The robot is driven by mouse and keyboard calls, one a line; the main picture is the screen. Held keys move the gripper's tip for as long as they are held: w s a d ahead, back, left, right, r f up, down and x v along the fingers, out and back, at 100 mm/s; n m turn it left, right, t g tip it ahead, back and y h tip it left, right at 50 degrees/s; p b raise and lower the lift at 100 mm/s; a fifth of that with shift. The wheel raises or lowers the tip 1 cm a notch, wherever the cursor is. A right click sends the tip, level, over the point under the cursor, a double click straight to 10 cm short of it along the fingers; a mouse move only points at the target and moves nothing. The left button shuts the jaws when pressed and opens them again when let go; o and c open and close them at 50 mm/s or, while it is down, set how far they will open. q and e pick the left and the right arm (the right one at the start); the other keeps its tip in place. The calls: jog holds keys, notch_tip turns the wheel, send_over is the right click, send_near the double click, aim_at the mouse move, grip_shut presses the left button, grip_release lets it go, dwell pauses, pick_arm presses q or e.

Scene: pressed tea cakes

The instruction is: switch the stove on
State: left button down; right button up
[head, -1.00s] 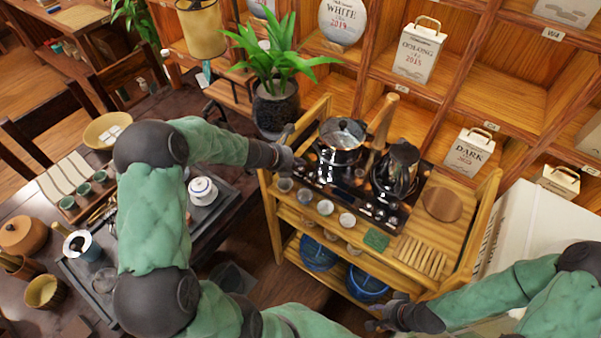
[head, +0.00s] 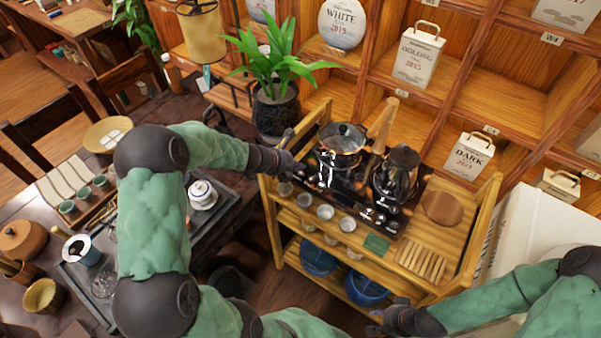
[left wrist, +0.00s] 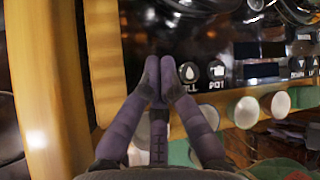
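The stove (head: 340,190) is a black panel on top of the wooden cart, with a glass-lidded pot (head: 341,142) and a dark kettle (head: 398,172) on it. In the left wrist view its front strip carries round buttons, one marked POT (left wrist: 217,71) and a drop-marked one (left wrist: 188,72) whose label is partly covered. My left gripper (left wrist: 159,68) has its fingertips together and empty, just left of the drop button, over the panel's left end. Contact cannot be told. It also shows in the head view (head: 297,167). My right gripper (head: 376,324) is low in front of the cart, its fingers unclear.
Several small cups (head: 325,212) line the cart's front edge beside a green cloth (head: 376,244) and a slatted wooden rack (head: 422,263). The cart's left post (left wrist: 100,60) stands close to my left fingers. A potted plant (head: 275,110) is behind my left forearm.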

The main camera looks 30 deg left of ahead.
aim_at(298, 173)
pick_arm(q)
jog(key=shift+f, duration=0.15)
dwell(0.3)
jog(key=shift+f+b, duration=0.3)
jog(key=shift+f, duration=0.25)
dwell(0.6)
jog(key=shift+r+p, duration=0.55)
jog(key=shift+r, duration=0.1)
jog(key=shift+r, duration=0.15)
notch_tip(298, 173, up, 5)
jog(key=p, duration=0.5)
dwell(0.4)
